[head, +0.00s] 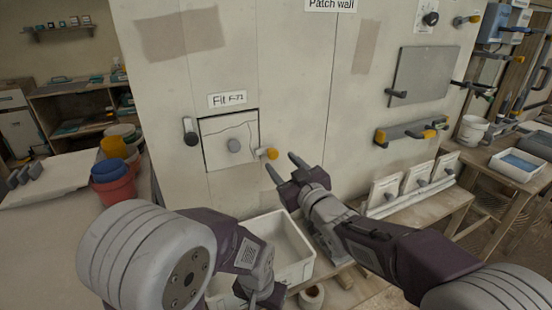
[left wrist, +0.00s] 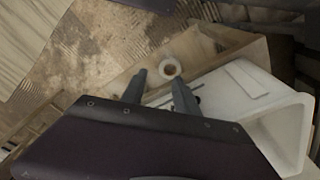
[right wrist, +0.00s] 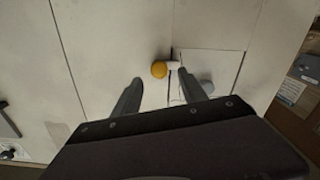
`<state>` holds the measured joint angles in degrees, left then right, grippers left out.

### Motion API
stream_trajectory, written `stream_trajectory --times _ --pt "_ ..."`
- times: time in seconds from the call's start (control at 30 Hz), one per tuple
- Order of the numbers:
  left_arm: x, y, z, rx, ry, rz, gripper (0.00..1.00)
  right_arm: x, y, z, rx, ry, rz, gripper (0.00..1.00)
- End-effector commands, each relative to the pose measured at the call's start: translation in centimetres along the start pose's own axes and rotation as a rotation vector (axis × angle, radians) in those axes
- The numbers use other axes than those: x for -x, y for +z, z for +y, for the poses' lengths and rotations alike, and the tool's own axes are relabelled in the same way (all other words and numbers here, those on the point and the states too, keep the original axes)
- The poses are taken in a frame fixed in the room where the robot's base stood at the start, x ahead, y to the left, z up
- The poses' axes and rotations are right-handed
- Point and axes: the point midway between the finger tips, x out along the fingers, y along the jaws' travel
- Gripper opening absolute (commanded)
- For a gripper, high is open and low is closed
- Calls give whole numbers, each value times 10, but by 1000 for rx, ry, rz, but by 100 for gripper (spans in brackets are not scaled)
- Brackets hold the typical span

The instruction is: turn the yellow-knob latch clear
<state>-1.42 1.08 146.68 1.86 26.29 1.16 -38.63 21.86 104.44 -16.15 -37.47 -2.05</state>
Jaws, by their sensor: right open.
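The yellow-knob latch (head: 268,153) sits at the right edge of a square hatch panel (head: 215,158) in the wall, its short pale stub lying roughly level. The panel has a round grey knob (head: 233,146). A black-knob latch (head: 190,136) is at the panel's left edge. My right gripper (head: 280,162) is open and empty, just right of and below the yellow knob. In the right wrist view, the yellow knob (right wrist: 159,69) appears between and beyond the fingertips (right wrist: 160,76); contact is not visible. My left gripper (left wrist: 157,76) is open and empty, low by the white bin.
A white bin (head: 306,268) stands below the hatch, with a tape roll (head: 311,296) in front of it. Stacked red and blue tubs (head: 113,180) stand at left. Grey handles (head: 410,132) and a plate (head: 422,75) are on the wall at right.

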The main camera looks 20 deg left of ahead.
Motion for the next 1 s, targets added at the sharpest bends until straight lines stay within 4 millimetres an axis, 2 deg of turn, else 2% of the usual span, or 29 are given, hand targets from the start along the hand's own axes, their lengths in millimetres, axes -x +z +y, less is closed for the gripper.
stream_trajectory --times 0.1,0.23,0.57,0.6,0.77,1.0 --pt "1 0 0 0 0 0 36 -24 1 0 -1 0 -1 50" --pt "2 0 0 0 0 0 36 -40 1 0 -1 1 -1 50" --pt "2 0 0 0 0 0 36 -47 1 0 -1 1 -2 50" --pt "2 0 0 0 0 0 36 -47 1 1 -1 1 -2 44" --pt "2 0 0 0 0 0 36 -47 1 1 0 1 -1 0" --pt "3 0 0 0 0 0 36 -47 0 1 -12 1 -1 0"
